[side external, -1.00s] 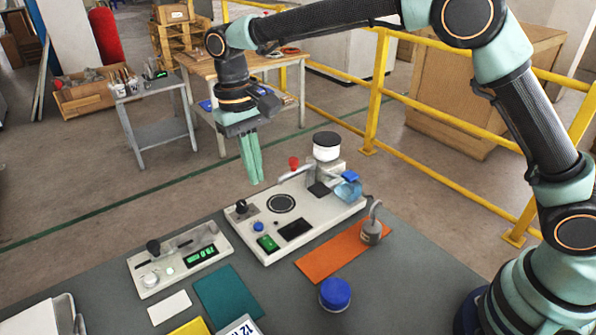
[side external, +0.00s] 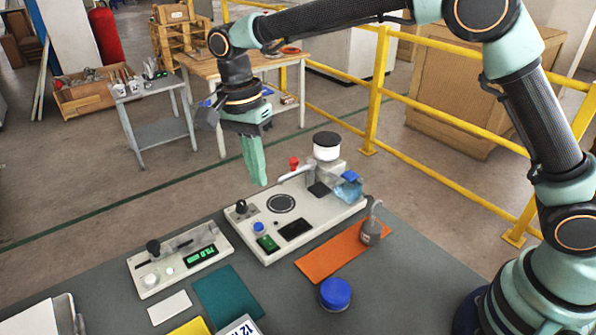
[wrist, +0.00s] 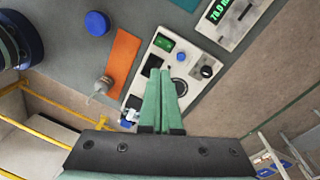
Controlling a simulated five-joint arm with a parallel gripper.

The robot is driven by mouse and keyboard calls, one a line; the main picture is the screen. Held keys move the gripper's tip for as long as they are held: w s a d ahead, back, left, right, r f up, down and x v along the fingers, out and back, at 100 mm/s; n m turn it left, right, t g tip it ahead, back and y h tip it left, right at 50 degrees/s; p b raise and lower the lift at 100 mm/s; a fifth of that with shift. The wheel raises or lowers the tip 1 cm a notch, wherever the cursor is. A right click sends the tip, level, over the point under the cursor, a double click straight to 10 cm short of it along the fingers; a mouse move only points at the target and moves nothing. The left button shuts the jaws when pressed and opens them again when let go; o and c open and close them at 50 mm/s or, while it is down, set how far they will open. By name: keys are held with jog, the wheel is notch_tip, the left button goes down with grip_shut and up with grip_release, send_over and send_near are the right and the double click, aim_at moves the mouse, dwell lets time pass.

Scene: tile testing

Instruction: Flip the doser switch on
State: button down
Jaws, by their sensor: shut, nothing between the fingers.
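A white panel unit (side external: 272,219), which looks like the doser, carries a canister with a black lid (side external: 327,146), a round dark plate (side external: 281,204), a blue knob (side external: 258,228) and a green-lit element (side external: 267,243). A black knob or switch (side external: 241,207) sits at its left end and shows in the wrist view (wrist: 206,71). I cannot tell which control is the doser switch. My gripper (side external: 262,184) is shut and empty, pointing down above the unit's back left part, apart from it. In the wrist view its fingers (wrist: 161,73) hide part of the unit.
A second white unit (side external: 177,261) with a slider and green display stands to the left.

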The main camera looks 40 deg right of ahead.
aim_at(268, 241)
jog(key=m, duration=0.4)
jog(key=shift+s, duration=0.2)
jog(key=f, duration=0.4)
jog(key=s+f, duration=0.1)
jog(key=f, duration=0.4)
jog(key=s+f, duration=0.1)
jog(key=f, duration=0.3)
jog(key=shift+f, duration=0.4)
jog(key=shift+s+f, duration=0.15)
jog(key=shift+f, duration=0.2)
jog(key=shift+w, duration=0.2)
jog(key=shift+w+r, duration=0.1)
jog(key=shift+w, duration=0.55)
